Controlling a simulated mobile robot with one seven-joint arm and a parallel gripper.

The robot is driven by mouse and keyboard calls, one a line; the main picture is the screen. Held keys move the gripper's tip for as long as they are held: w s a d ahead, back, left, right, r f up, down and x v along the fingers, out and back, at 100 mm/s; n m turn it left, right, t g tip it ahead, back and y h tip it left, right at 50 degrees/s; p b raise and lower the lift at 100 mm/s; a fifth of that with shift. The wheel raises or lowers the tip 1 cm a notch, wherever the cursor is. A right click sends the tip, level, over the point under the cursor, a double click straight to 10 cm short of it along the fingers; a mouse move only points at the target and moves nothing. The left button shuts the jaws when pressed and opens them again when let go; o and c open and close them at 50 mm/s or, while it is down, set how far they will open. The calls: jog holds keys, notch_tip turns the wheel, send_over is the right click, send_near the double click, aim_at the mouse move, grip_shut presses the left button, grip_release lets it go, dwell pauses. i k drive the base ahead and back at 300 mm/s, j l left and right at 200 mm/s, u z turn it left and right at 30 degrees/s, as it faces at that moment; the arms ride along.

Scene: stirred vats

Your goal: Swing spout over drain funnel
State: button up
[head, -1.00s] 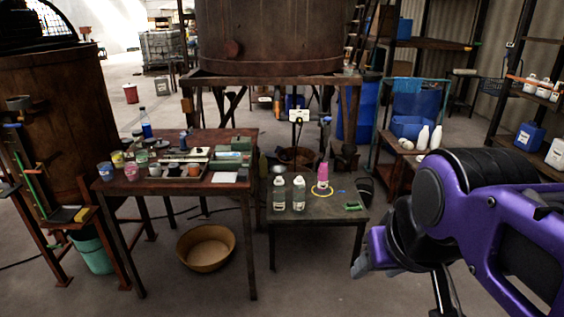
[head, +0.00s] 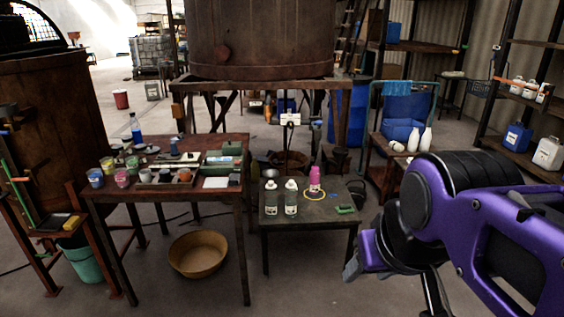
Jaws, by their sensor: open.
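No spout or drain funnel can be made out for certain. A second brown vat (head: 50,120) stands at the left edge. Beside it is a post with a small grey cup-like part (head: 8,110), cut by the frame edge, and a green rod (head: 22,203). My purple and black arm fills the lower right. My gripper (head: 393,285) is at its low end, partly hidden, open and empty, far from both vats.
A wooden table (head: 235,192) with several cups stands left of centre, a tan basin (head: 198,254) on the floor beside it. A low dark table (head: 325,212) holds two clear bottles and a pink bottle (head: 314,179). Shelves (head: 540,100) stand right. Floor at front centre is clear.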

aim_at(317, 136)
jog(key=i+l, duration=0.15)
jog(key=i, duration=0.45)
jog(key=i+l, duration=0.15)
jog(key=i, duration=0.45)
